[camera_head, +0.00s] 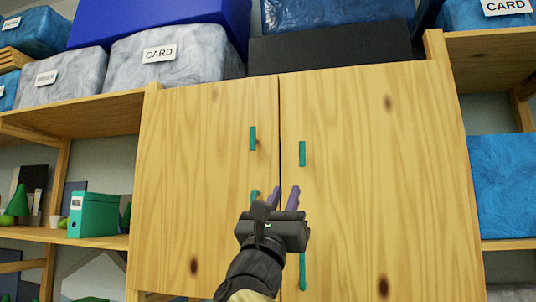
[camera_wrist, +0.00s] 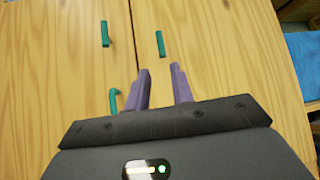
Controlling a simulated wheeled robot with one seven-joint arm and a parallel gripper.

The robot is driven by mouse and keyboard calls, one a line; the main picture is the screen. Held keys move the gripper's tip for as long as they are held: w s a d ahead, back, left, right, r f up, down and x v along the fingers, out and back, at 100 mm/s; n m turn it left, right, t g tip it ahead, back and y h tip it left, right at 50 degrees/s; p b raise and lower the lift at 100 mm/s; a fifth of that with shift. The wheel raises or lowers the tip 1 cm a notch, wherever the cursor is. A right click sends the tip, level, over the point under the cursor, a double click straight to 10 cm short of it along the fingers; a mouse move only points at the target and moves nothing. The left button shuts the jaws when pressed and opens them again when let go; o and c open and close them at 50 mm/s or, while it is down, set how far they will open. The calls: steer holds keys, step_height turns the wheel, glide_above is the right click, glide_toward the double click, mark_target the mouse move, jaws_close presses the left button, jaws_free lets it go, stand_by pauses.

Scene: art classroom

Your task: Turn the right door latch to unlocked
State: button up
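The wooden cabinet has a left door (camera_head: 195,180) and a right door (camera_head: 370,180), both closed. Each bears a green upright piece near the middle seam: one on the left door (camera_head: 252,138), one on the right (camera_head: 302,153). Lower on the right door is a long green piece (camera_head: 302,270), upright, perhaps the right latch; my gripper hides its top. A lower green piece on the left door (camera_wrist: 114,101) shows as a hook in the wrist view. My gripper (camera_head: 284,194) is open and empty before the seam, its purple fingers (camera_wrist: 160,71) apart. Contact with the doors cannot be told.
Open shelves flank the cabinet, with a green file box (camera_head: 95,215) on the left and a blue bin (camera_head: 502,185) on the right. Marbled boxes (camera_head: 170,58) and a black box (camera_head: 330,48) sit above. The upper door faces are otherwise clear.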

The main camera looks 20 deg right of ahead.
mark_target(301, 152)
steer(key=p+x, duration=1.2)
steer(key=x, duration=0.4)
steer(key=shift+r, duration=0.15)
steer(key=shift+w+d+r, duration=0.2)
jaws_close()
